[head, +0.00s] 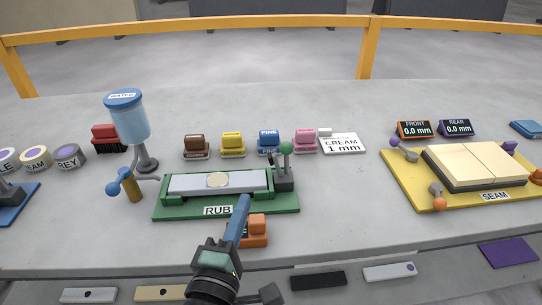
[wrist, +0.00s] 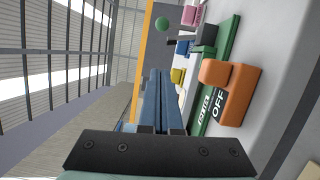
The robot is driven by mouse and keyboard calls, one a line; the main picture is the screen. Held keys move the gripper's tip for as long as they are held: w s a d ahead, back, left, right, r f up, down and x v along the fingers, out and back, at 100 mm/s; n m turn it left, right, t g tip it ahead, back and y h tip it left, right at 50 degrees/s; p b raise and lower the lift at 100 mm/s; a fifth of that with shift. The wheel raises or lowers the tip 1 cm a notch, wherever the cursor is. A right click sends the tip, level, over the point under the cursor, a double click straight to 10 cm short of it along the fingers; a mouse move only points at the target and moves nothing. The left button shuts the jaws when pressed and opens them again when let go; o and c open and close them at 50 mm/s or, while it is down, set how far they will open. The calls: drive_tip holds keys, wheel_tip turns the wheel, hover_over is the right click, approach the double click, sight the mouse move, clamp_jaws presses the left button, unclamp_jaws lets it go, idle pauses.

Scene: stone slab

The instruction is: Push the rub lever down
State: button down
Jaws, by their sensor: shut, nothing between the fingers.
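The rub lever (head: 286,160) stands upright with a green ball on top, on a dark block at the right end of the green RUB base (head: 290,203). The ball also shows in the wrist view (wrist: 162,23), up beyond the fingertips. My gripper (head: 245,198) has blue fingers that are closed together and empty. It is in front of the RUB base, lower left of the lever and apart from it in the head view. The closed fingers show in the wrist view (wrist: 160,73).
An orange block (head: 256,232) marked OFF in the wrist view (wrist: 235,90) sits close by my fingers. A blue water container (head: 130,122) stands at left. Several coloured blocks and a CREAM card (head: 341,144) lie behind the base. A yellow SEAM board (head: 410,185) is at right.

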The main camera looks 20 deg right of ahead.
sight(286, 160)
drive_tip(key=x, duration=0.4)
drive_tip(key=s+d+x, duration=0.1)
drive_tip(key=x, duration=0.3)
drive_tip(key=d+p+x, duration=0.1)
drive_tip(key=x, duration=0.4)
drive_tip(key=shift+s+d+r, duration=0.15)
drive_tip(key=shift+s, duration=0.15)
drive_tip(key=shift+s+d+r+m+p, duration=0.1)
drive_tip(key=shift+d+r+m+p, duration=0.15)
drive_tip(key=shift+p, duration=0.25)
